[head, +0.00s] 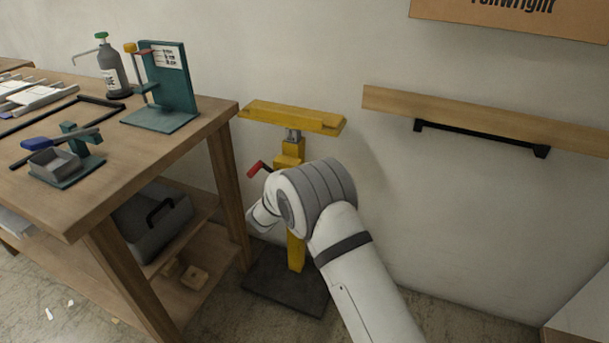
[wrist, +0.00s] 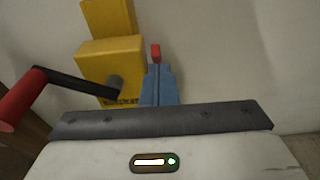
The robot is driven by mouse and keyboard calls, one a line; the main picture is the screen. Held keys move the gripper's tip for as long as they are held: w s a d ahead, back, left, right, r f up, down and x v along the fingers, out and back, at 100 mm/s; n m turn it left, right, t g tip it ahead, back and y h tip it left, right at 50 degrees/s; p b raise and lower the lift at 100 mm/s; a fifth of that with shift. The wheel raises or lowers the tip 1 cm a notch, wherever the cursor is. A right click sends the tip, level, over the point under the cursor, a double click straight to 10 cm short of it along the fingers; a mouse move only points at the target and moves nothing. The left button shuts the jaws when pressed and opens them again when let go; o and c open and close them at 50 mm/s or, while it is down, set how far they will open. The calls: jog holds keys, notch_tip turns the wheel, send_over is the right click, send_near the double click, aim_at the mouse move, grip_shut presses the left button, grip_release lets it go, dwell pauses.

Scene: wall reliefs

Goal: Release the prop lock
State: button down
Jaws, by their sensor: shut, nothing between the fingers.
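The yellow prop (head: 289,150) stands against the wall, with a wide yellow bar across its top and a dark base plate. A lever with a red grip (head: 254,169) sticks out to the left of its post. In the wrist view the red grip (wrist: 20,100) is at the far left, and its black arm runs to a grey pivot on the yellow block (wrist: 108,65). My gripper (wrist: 156,68) is shut and empty, to the right of the block and apart from the lever's grip. A small red piece shows at its tip. In the head view my arm hides part of the post.
A wooden workbench (head: 215,113) stands left of the prop, holding a teal stand (head: 172,85), a bottle (head: 112,70) and small fixtures. A grey case (head: 150,222) sits on its lower shelf. A wooden rail (head: 480,117) with a black bar is on the wall at right.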

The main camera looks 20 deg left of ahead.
jog(key=r+g+p, duration=0.1)
jog(key=p, duration=0.1)
jog(key=w+r+g+p, duration=0.1)
jog(key=r+g+p, duration=0.1)
jog(key=p, duration=0.1)
jog(key=shift+w+r+p, duration=0.2)
jog(key=shift+r+p, duration=0.1)
jog(key=shift+a, duration=0.1)
dwell(0.4)
jog(key=b+v, duration=0.1)
jog(key=v, duration=1.2)
jog(key=shift+s+d+f, duration=0.2)
jog(key=shift+s+f, duration=0.05)
jog(key=shift+f, duration=0.1)
